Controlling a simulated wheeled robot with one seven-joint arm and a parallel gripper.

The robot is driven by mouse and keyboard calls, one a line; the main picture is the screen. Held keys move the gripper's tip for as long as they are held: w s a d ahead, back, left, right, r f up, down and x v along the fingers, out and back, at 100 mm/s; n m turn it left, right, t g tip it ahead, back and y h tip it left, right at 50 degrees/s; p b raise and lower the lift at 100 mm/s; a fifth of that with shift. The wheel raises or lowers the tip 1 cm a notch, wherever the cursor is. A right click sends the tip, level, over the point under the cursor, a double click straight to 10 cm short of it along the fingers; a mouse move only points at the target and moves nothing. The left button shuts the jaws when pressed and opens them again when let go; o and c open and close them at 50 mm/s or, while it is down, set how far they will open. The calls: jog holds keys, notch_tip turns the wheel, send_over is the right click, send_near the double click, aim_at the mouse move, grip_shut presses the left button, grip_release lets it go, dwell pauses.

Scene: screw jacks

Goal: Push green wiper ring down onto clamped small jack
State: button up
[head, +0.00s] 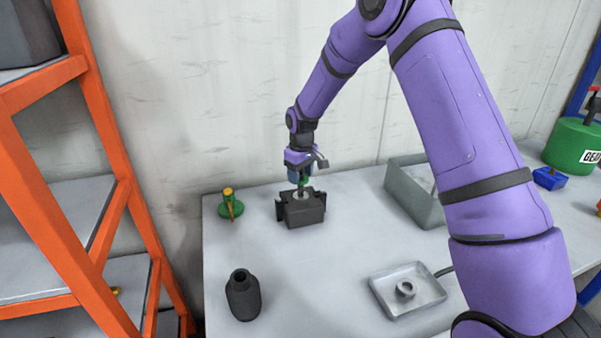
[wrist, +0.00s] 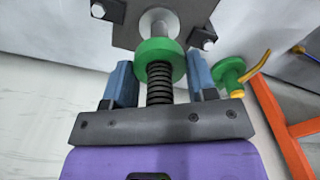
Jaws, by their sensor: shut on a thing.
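The green wiper ring (wrist: 160,62) sits around the dark threaded screw (wrist: 159,88) of the small jack. My gripper (head: 301,180) points down over the jack, and its blue fingers are shut on the ring from both sides, as the wrist view (wrist: 161,78) shows. The pale jack body (wrist: 158,22) stands just beyond the ring, upright in the dark vise (head: 303,211). The vise also shows in the wrist view (wrist: 125,12). The ring looks close to the top of the body; whether they touch is unclear.
A green jack with an orange handle (head: 231,208) stands left of the vise. A black bottle (head: 243,297) stands at the front left. A tray (head: 383,294) holding a small grey ring (head: 405,289) and a grey bin (head: 428,212) are to the right. The front middle table is clear.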

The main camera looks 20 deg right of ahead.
jog(key=shift+f, duration=0.2)
jog(key=o, duration=1.1)
jog(key=shift+c, duration=0.2)
notch_tip(320, 180, up, 10)
jog(key=shift+s+d+f, duration=0.1)
jog(key=shift+r, duration=0.45)
